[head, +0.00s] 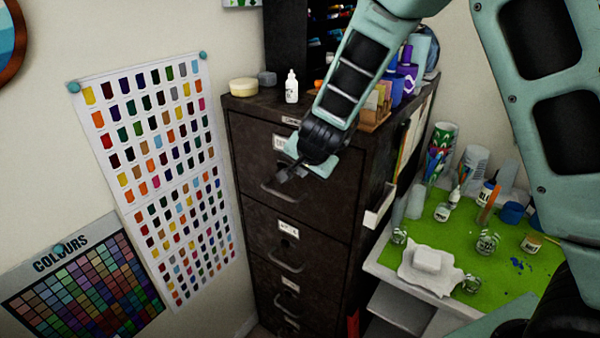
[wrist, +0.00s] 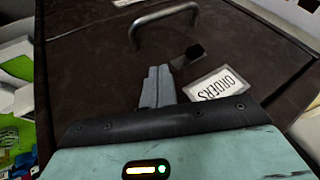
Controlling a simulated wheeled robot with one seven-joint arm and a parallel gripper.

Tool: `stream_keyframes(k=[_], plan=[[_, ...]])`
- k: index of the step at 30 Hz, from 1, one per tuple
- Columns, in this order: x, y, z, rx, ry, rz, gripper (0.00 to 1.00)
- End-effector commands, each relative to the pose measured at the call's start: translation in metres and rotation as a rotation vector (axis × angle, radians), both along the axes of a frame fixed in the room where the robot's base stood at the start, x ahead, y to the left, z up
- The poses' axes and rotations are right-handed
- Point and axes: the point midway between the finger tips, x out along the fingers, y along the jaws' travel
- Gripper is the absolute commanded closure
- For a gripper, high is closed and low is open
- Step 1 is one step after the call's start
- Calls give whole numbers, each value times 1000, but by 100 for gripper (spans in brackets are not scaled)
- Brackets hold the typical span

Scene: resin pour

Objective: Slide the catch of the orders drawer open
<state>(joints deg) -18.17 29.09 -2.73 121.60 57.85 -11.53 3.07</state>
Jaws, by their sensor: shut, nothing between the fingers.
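The orders drawer (head: 252,158) is the top drawer of a dark brown filing cabinet. Its front fills much of the wrist view (wrist: 95,75), where its ORDERS label (wrist: 218,84) appears upside down. A small black piece, apparently the catch (wrist: 194,52), sits on a dark strip between the label and the curved metal handle (wrist: 165,18). My gripper (wrist: 158,72) is shut and empty, its fingertips just left of the catch in the wrist view. I cannot tell whether they touch the front. In the head view my gripper (head: 283,176) hides the catch and part of the handle.
More drawers (head: 288,245) with handles lie below. A white bottle (head: 291,87) and a yellowish round tub (head: 243,87) stand on the cabinet. A green-topped table (head: 470,240) with jars and cups is close on the right. Colour charts (head: 160,170) hang on the left wall.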

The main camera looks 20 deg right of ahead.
Motion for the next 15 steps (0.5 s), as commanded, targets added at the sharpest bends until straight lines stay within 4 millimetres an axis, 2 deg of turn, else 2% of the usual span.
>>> stream_keyframes(k=[9,15], plan=[[-30,2,42,2,1,0,100],[-47,2,63,1,1,-1,100]])
